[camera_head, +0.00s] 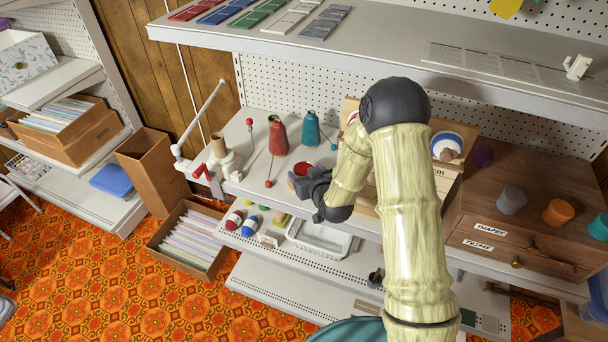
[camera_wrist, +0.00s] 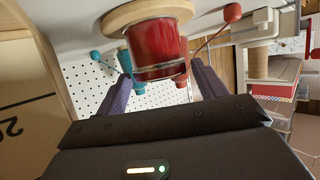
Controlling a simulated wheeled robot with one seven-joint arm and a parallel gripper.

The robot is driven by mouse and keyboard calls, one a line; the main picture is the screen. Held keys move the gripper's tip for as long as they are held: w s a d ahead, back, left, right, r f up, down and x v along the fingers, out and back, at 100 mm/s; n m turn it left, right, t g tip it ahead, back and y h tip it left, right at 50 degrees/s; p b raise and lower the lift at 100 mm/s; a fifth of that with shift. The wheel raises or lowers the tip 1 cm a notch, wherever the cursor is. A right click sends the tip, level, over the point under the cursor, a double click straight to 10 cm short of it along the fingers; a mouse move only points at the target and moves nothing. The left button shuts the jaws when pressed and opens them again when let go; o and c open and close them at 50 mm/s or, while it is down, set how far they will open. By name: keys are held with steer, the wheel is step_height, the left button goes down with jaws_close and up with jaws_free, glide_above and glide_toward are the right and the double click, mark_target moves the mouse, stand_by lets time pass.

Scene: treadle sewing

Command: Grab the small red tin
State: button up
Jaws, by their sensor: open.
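The small red tin (camera_wrist: 157,50) is close ahead in the wrist view, glossy red, on a round pale wooden base (camera_wrist: 128,15). That view is upside down. My gripper (camera_wrist: 160,70) is open, one finger on each side of the tin's outline in the picture; I cannot tell whether they touch it. In the head view the tin (camera_head: 302,167) shows its red top on the white shelf, and my gripper (camera_head: 308,184) is right beside it, partly hiding its lower part.
A red cone (camera_head: 278,137) and a teal cone (camera_head: 311,129) stand behind the tin. A white and red winder (camera_head: 217,160) is at left. A white basket (camera_head: 320,238) sits below.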

mark_target(307, 164)
steer(key=c, duration=0.7)
steer(key=shift+c, duration=0.2)
steer(key=shift+r+p, duration=0.3)
steer(key=shift+r, duration=0.3)
step_height(307, 164, up, 3)
steer(key=shift+f+p, duration=0.15)
steer(key=shift+p, duration=0.4)
steer(key=s+d, duration=0.3)
steer(key=s, duration=0.5)
steer(key=shift+s+d+b, duration=0.2)
steer(key=shift+b, duration=0.2)
steer(key=shift+s+d+p, duration=0.1)
steer(key=shift+s+p, duration=0.05)
steer(key=shift+p, duration=0.8)
